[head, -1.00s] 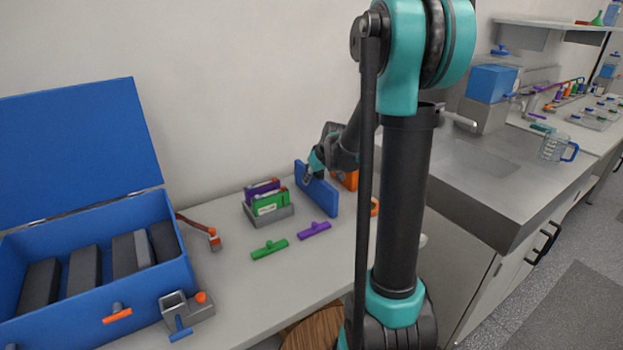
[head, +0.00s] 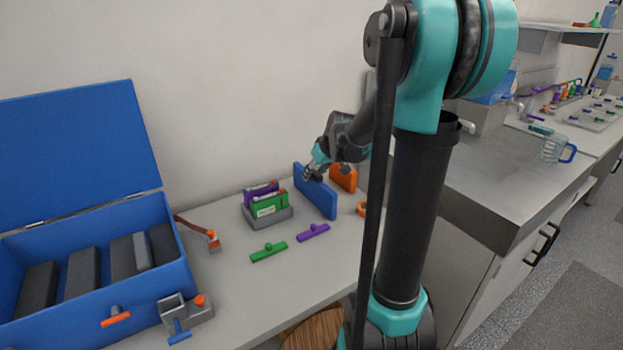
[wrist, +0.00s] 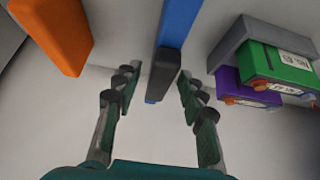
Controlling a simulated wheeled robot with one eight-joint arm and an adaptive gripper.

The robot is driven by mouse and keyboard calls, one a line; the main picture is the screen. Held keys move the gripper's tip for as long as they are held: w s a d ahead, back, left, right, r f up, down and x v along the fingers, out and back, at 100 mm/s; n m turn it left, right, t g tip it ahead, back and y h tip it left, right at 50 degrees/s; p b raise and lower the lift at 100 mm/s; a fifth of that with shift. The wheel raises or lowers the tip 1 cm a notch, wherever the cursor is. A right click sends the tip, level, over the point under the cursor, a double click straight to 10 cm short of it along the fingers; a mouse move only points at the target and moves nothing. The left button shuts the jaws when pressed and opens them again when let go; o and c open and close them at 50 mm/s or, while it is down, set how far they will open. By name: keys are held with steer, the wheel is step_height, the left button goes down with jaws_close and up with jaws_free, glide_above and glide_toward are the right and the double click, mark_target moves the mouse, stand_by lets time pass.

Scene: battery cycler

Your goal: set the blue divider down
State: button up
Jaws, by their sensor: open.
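The blue divider (head: 316,192) stands upright on the bench in the head view, right of the grey holder with the green and purple packs. In the wrist view the blue divider (wrist: 180,25) runs up from the centre, with a dark grey block (wrist: 163,70) at its near end. My gripper (head: 312,171) is at the top edge of the divider in the head view. In the wrist view my gripper (wrist: 152,95) is open, with a finger on each side of the dark block and clear gaps between. My arm hides part of the bench to the right.
An orange divider (head: 343,178) stands just right of the blue one. The grey holder (head: 268,218) carries a green pack (head: 270,205) and a purple pack (head: 262,188). Green (head: 268,252) and purple (head: 313,232) handled pieces lie in front. A blue case (head: 100,270) is at left.

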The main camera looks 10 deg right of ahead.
steer(key=shift+v, duration=3.5)
